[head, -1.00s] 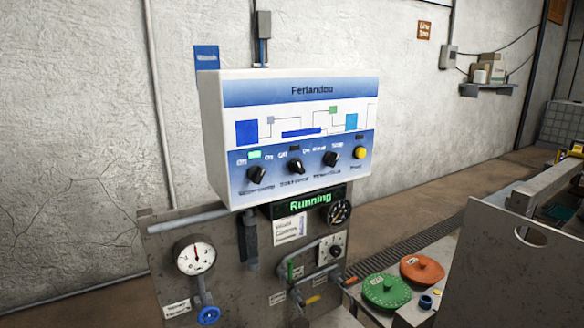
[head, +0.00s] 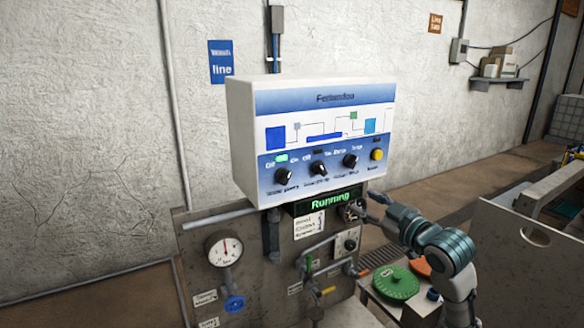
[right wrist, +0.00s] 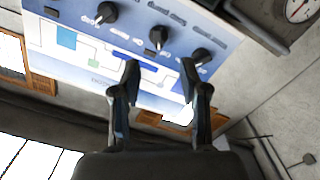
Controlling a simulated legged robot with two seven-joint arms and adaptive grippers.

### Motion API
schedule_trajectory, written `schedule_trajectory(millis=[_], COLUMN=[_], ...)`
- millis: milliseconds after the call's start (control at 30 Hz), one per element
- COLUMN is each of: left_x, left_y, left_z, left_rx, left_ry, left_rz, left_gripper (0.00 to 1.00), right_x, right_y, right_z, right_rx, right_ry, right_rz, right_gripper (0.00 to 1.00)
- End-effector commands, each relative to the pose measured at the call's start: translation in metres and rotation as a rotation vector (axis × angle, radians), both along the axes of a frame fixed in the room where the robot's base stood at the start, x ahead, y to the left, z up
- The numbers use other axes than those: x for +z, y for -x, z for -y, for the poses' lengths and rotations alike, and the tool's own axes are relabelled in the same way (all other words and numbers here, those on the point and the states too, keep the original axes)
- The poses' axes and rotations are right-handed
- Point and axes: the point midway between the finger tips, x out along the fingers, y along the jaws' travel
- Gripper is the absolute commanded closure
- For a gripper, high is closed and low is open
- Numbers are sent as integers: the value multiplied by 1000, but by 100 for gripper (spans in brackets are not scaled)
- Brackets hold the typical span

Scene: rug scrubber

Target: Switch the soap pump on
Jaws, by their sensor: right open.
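The white and blue control panel (head: 310,100) faces me in the head view, with a row of black knobs. The middle knob (head: 319,169) has a blurred label that seems to read soap pump; the lamp above it (head: 317,152) is dark. The left knob (head: 284,176) has a lit green lamp. My right gripper (head: 362,206) is below the panel's lower right, apart from the knobs. In the right wrist view the panel is upside down, and my open, empty right gripper (right wrist: 160,68) has the middle knob (right wrist: 157,38) beyond its fingertips. My left gripper is not in view.
A right knob (head: 350,161) and a yellow button (head: 376,155) share the panel row. Below are a green "Running" display (head: 335,200), a pressure gauge (head: 224,249), a blue valve wheel (head: 234,303) and pipes. A green disc (head: 398,282) lies at lower right.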

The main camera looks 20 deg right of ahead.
Motion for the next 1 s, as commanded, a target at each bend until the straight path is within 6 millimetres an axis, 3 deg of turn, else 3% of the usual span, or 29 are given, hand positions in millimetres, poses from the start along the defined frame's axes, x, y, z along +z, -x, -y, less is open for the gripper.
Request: schedule_trajectory(millis=[33, 100, 267, 800, 1000], left_x=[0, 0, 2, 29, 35], left_y=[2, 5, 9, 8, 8], left_z=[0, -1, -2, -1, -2], left_rx=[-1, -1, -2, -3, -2], left_ry=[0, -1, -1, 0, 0], left_rz=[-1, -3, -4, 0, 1], left_gripper=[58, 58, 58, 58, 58], right_x=[16, 26, 29, 32, 30], right_y=[11, 18, 6, -115, -143], right_z=[0, -1, -2, -17, -16], right_rx=[1, 4, 9, 8, 7], right_ry=[16, 27, 26, 28, 28], right_rz=[24, 39, 42, 43, 43], right_gripper=[56, 56, 56, 56, 56])
